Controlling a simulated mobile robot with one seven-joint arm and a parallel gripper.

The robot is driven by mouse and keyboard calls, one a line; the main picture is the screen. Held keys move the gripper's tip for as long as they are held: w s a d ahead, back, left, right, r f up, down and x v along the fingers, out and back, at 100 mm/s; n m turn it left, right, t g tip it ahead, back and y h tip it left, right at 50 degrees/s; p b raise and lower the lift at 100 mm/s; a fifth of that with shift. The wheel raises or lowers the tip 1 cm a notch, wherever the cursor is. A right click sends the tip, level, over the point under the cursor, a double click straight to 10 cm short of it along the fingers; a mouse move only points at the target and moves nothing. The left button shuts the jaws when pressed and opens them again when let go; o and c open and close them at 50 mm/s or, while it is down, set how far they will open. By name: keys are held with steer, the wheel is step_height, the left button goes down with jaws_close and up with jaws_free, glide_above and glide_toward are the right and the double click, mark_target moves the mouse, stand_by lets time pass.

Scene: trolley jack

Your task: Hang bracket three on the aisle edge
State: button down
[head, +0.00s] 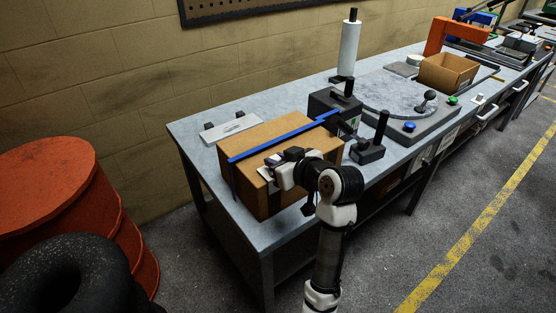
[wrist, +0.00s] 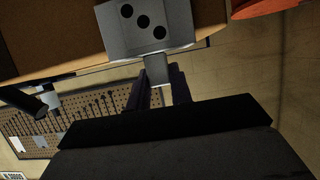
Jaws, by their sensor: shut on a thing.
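Bracket three (wrist: 125,38) is a grey metal plate with three black dots and a narrow tab. My gripper (wrist: 160,82) is shut on the tab, its dark fingers on either side. In the head view my gripper (head: 276,162) is over the near side of a cardboard box (head: 258,200), and a pale plate edge (head: 265,174) shows beside it. The wrist view shows the plate in front of brown cardboard; I cannot tell whether they touch. The box stands at the bench's near left end, with a blue strip (head: 270,144) across its top.
The grey bench (head: 186,137) runs back to the right. A light metal plate (head: 231,128) lies behind the box. A dark block (head: 333,103) and a black upright handle (head: 381,128) stand right of it. An orange drum (head: 55,185) and black tyre (head: 70,275) are left. The aisle floor (head: 450,215) is clear.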

steer(key=shift+f, duration=0.25)
steer(key=c, duration=1.2)
jaws_free()
steer(key=shift+o, duration=0.2)
